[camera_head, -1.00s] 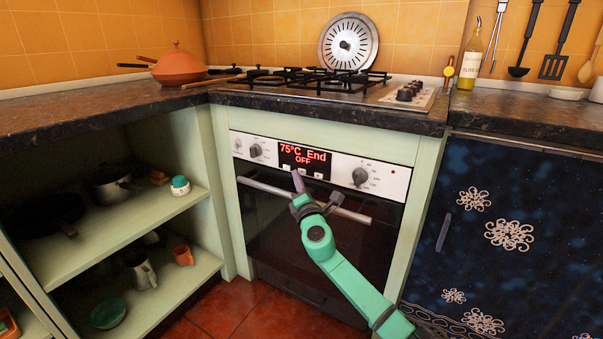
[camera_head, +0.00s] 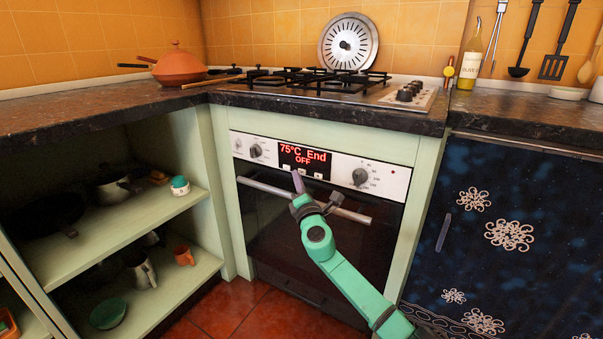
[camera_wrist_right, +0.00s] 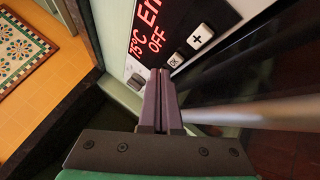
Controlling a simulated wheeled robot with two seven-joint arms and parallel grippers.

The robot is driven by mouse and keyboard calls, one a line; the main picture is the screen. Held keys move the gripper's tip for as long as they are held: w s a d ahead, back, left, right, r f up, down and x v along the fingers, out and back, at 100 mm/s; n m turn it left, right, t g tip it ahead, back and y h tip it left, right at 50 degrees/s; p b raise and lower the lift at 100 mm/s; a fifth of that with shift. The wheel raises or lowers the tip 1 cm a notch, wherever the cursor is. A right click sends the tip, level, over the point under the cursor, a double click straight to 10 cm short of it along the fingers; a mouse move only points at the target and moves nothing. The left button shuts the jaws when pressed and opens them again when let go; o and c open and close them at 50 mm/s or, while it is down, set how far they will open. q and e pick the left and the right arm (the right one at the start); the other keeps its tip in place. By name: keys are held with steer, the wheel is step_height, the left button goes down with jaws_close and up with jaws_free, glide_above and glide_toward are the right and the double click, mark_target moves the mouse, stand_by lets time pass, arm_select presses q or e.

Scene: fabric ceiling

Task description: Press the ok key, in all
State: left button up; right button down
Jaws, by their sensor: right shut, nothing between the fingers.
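The oven's control panel (camera_head: 334,165) has a dark display (camera_head: 304,158) with red text reading "75°C End" and "OFF". Below the display is a row of small pale keys. In the right wrist view, the ok key (camera_wrist_right: 175,61) is the middle one, with a plus key (camera_wrist_right: 200,36) to its upper right. Another key shows at the lower left. My right gripper (camera_head: 297,174) is shut and empty. Its fingertips (camera_wrist_right: 160,72) are right by the ok key and partly cover the row; I cannot tell whether they touch it. My left gripper is not in view.
The oven door's handle bar (camera_head: 345,213) runs just below the keys, behind my gripper. Round knobs (camera_head: 361,176) flank the display. The hob (camera_head: 310,80) and worktop are above. Open shelves (camera_head: 130,220) are at left, a dark snowflake-patterned front (camera_head: 500,260) at right.

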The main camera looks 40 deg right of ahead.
stand_by(0.3)
steer(key=shift+w+d+b, duration=0.1)
steer(key=shift+d+b, duration=0.25)
steer(key=shift+w+d+b, duration=0.15)
steer(key=shift+d+b, duration=0.2)
steer(key=shift+d, duration=0.2)
stand_by(0.8)
steer(key=shift+s+a+p, duration=0.3)
steer(key=shift+a+p, duration=0.1)
steer(key=shift+a, duration=0.45)
